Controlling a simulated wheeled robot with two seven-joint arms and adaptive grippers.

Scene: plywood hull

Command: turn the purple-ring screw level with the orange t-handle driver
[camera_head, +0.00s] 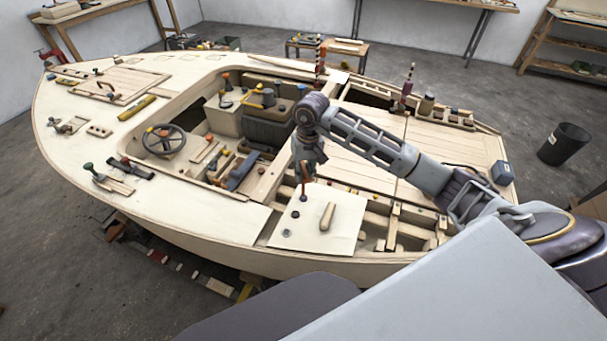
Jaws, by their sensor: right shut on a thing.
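My right gripper (305,164) hangs pointing down over the near side of the boat. It is shut on the orange t-handle driver (304,178), whose handle is mostly hidden between the fingers. The driver stands about upright, its lower end over the purple-ring screw (303,198) on a pale panel (345,236). The screw is small and partly covered, so I cannot tell whether the tip is seated or how high the head stands. Other small dark screws (286,232) sit along the panel's left side. My left gripper is not in view.
A wooden grip (327,216) stands on the panel just right of the driver. Open slatted framing (395,226) lies to the right. A steering wheel (164,141) and loose tools lie left on the deck. A dark bin (563,145) stands on the floor.

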